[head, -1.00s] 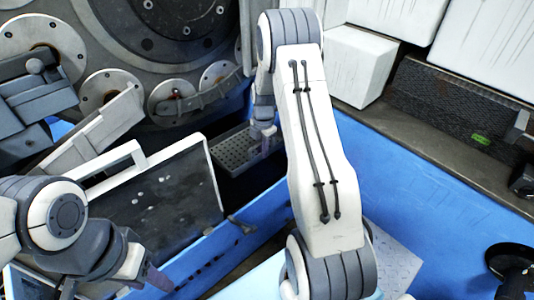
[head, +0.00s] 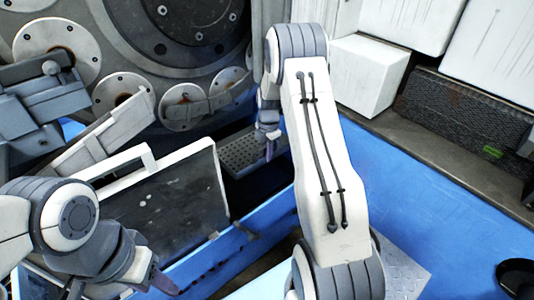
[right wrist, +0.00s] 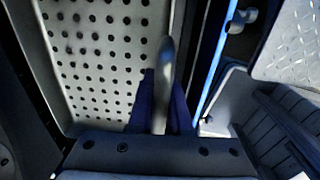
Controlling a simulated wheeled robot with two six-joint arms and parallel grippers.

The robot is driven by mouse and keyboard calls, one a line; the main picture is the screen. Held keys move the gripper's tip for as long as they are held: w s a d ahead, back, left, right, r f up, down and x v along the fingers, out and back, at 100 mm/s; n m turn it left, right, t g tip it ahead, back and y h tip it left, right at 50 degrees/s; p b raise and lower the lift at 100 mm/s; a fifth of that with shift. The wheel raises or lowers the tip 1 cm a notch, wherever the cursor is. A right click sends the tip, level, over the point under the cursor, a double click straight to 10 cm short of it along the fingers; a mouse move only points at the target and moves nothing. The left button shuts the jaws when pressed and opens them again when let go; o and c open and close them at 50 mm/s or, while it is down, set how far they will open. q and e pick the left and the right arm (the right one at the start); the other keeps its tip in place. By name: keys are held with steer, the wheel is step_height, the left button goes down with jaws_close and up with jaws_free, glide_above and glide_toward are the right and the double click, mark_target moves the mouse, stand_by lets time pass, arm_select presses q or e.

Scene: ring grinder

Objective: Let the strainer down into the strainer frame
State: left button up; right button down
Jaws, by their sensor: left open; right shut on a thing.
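The strainer (head: 240,153) is a grey perforated tray beside the big round machine, in the dark opening behind the blue wall. In the right wrist view its holed plate (right wrist: 95,50) fills the left side. My right gripper (head: 269,150) is at the strainer's right end. In the right wrist view my right gripper (right wrist: 162,100) is shut on its upright handle (right wrist: 166,70). The strainer frame cannot be made out clearly; dark space lies around the tray, and I cannot tell whether it is seated. My left gripper (head: 160,285) is open at the lower left, away from the strainer.
A dark panel with a white rim (head: 165,195) leans left of the strainer. A blue wall (head: 205,250) runs along the opening's near side. White boxes (head: 367,75) stand at the back right.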

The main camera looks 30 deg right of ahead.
stand_by(0.4)
steer(key=shift+w+f+b, duration=0.1)
steer(key=shift+f+b, duration=0.6)
steer(key=shift+f, duration=0.4)
steer(key=shift+f, duration=0.45)
stand_by(0.5)
steer(key=shift+f+b, duration=0.35)
steer(key=shift+b, duration=0.05)
steer(key=shift+f, duration=0.15)
stand_by(0.6)
steer(key=shift+f+b, duration=0.6)
steer(key=shift+f, duration=0.25)
steer(key=shift+f, duration=0.2)
steer(key=shift+f+b, duration=0.9)
steer(key=shift+f, duration=0.4)
steer(key=shift+f, duration=0.1)
